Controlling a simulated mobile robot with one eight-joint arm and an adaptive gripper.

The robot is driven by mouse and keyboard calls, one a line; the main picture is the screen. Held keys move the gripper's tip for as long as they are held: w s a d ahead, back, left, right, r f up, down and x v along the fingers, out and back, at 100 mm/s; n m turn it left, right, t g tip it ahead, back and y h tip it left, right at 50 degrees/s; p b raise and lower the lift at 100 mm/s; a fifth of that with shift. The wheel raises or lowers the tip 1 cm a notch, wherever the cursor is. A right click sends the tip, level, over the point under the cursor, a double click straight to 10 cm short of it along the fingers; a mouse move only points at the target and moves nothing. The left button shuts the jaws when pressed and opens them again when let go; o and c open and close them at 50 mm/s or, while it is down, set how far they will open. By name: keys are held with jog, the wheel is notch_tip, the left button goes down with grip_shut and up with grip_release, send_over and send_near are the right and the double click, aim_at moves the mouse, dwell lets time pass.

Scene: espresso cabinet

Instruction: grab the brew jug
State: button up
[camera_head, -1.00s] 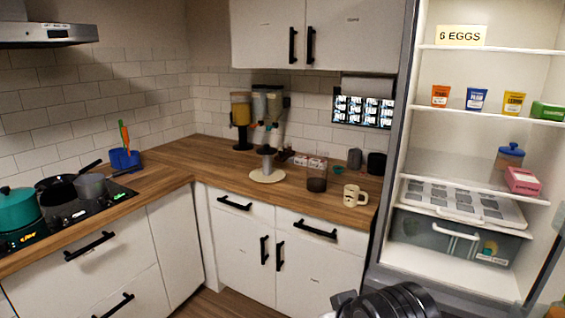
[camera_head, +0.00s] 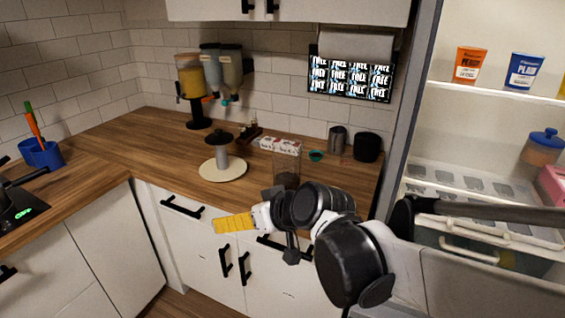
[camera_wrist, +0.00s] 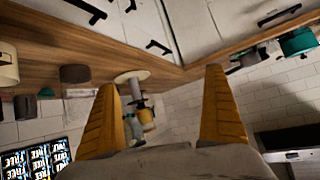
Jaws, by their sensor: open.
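The brew jug, which I take to be the clear jug with dark brown contents (camera_head: 287,172), stands upright on the wooden counter (camera_head: 130,150). In the head view my arm hides its lower part. In the wrist view, which is upside down, the brown jug (camera_wrist: 75,73) appears left of the fingers. My gripper (camera_head: 228,223) is open and empty, in front of the counter's front edge as the head view shows it. In the wrist view its yellow fingers (camera_wrist: 160,85) are wide apart. Nothing is between the fingertips at close range.
A round cream board (camera_head: 223,170) with a grey and black item stands left of the jug. Small boxes (camera_head: 281,145), a dispenser (camera_head: 192,85) and dark canisters (camera_head: 367,147) stand behind. A cream mug (camera_wrist: 8,65) shows in the wrist view. The open fridge (camera_head: 480,120) is at right.

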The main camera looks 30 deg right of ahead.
jog(key=w+d+r+t, duration=0.1)
jog(key=w+d+t, duration=0.15)
jog(key=w, duration=0.45)
jog(key=m+t+h+p, duration=0.1)
jog(key=m+t+h, duration=0.2)
jog(key=t+h, duration=0.2)
send_near(291, 155)
jog(key=w, duration=0.4)
jog(key=shift+w+d, duration=0.15)
jog(key=shift+w, duration=0.15)
jog(key=shift+w+d, duration=0.2)
jog(key=shift+w, duration=0.05)
jog(key=w, duration=0.3)
jog(key=w+b, duration=0.1)
jog(key=shift+w+d, duration=0.25)
jog(key=shift+w, duration=0.1)
jog(key=w, duration=0.1)
jog(key=w+b, duration=0.1)
jog(key=w, duration=0.1)
jog(key=w+d+r, duration=0.1)
jog(key=w, duration=0.1)
jog(key=shift+w+b, duration=0.25)
jog(key=shift+b, duration=0.1)
jog(key=shift+r, duration=0.1)
jog(key=c, duration=1.3)
